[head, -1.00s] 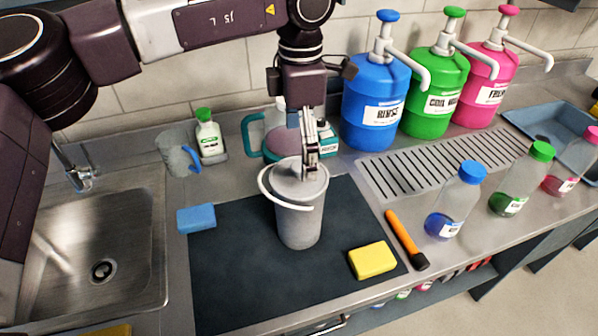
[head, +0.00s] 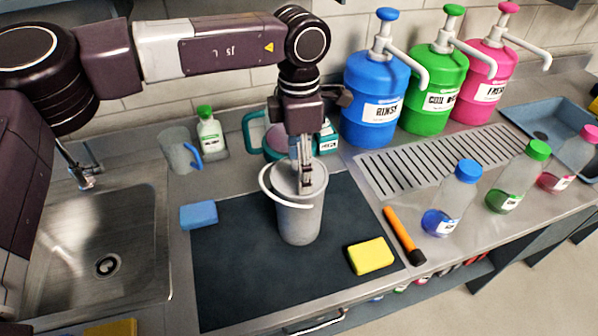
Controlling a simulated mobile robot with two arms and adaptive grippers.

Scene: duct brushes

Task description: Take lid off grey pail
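The grey pail (head: 300,223) stands upright on the dark mat (head: 235,262), its white handle (head: 270,193) hanging around the near left side. The grey lid (head: 286,178) sits on top of the pail. My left gripper (head: 304,186) points down over the lid's middle, with its fingertips at the lid. The fingers look close together and are seen nearly edge-on, and they hide any knob there, so I cannot tell whether they grip something. My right gripper is not in view.
A yellow sponge (head: 371,257) and an orange-handled tool (head: 400,232) lie right of the pail; a blue sponge (head: 199,215) lies left. A teal-handled jug (head: 254,132) stands close behind. The sink (head: 100,235) is at left, pump jugs (head: 375,105) behind right.

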